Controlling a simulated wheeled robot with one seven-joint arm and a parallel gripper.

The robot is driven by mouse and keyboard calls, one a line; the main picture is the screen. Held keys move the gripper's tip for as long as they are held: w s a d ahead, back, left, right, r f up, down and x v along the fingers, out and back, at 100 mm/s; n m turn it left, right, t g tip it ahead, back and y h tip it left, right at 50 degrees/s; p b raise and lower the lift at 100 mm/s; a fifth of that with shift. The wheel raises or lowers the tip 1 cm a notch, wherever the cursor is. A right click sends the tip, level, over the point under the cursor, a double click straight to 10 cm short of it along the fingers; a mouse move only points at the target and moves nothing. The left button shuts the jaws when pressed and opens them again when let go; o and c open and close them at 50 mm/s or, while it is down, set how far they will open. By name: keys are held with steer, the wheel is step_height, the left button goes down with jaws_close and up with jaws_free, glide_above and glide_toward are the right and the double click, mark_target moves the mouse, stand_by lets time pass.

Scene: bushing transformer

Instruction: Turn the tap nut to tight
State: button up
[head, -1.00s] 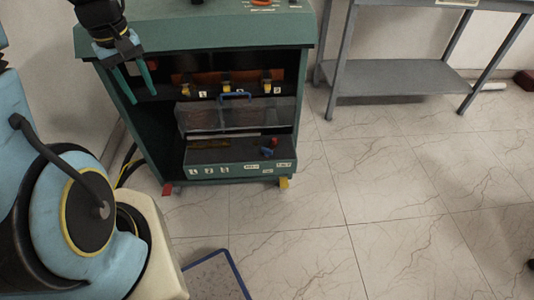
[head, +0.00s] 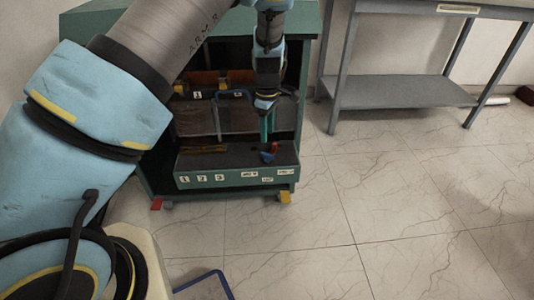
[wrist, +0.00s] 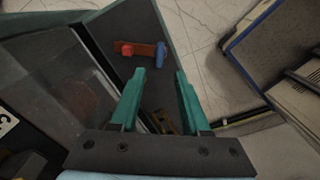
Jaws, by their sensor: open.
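A small fitting with a blue part and a red part, which I take to be the tap nut (head: 268,154), sits on the right of the cabinet's low green front box (head: 225,161). In the wrist view the tap nut (wrist: 161,56) shows its blue end beyond my fingertips, with a red block at the other end of a reddish-brown bar. My gripper (head: 267,132) points down just above it in the head view. In the wrist view my gripper (wrist: 160,75) has its green fingers apart with nothing between them. I cannot tell whether a fingertip touches the fitting.
The green cabinet (head: 312,60) has side walls close around my arm. A grey panel with a blue handle (head: 232,94) stands behind the box. Labels mark the box front.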

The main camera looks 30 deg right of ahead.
mark_target(267, 154)
step_height(267, 154, down, 9)
steer(key=shift+r+b, duration=0.15)
steer(key=shift+b, duration=0.15)
steer(key=shift+c, duration=0.3)
jaws_close()
